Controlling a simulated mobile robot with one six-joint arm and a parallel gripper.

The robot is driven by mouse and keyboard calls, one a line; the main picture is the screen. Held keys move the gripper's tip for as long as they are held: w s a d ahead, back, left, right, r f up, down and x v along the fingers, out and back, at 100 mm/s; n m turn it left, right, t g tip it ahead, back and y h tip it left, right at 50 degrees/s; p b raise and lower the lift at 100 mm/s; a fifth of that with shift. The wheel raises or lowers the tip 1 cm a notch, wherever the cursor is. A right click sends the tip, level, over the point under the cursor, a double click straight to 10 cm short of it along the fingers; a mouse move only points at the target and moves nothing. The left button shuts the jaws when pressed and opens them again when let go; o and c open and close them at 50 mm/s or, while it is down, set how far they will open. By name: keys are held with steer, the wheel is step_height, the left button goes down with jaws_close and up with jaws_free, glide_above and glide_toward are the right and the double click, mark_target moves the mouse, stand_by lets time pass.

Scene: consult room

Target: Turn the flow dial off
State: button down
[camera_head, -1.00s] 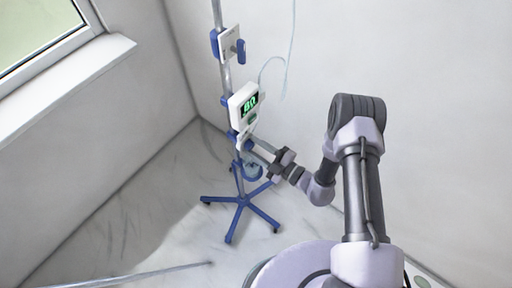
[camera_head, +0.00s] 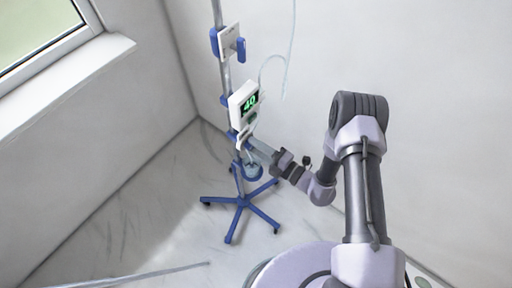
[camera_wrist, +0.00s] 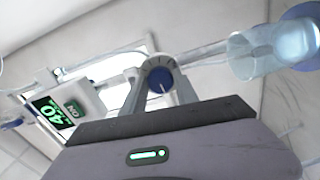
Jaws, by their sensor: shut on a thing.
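The flow dial is a round blue knob with a white pointer line (camera_wrist: 160,79), set on a pale ring with tick marks in the wrist view. My gripper (camera_wrist: 158,72) has a finger on either side of it and is shut on it. In the head view my gripper (camera_head: 252,144) reaches the pole from the right, and the dial itself is hidden there. A white monitor (camera_head: 243,104) on the pole shows a green 40. It also appears at the left of the wrist view (camera_wrist: 85,100), with a smaller green panel reading ON.
The pole stands on a blue, several-legged base (camera_head: 241,201) on the marble floor. A clear container (camera_wrist: 250,54) hangs right of the dial in the wrist view. A white box (camera_head: 228,42) is higher on the pole. A thin tube loops by the wall. Floor is open at left.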

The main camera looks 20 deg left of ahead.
steer(key=shift+n+b, duration=0.35)
steer(key=shift+n, duration=3.75)
steer(key=c, duration=0.9)
jaws_free()
steer(key=p+v, duration=0.3)
steer(key=v, duration=1.4)
steer(key=shift+s+d, duration=0.15)
steer(key=shift+d, duration=0.05)
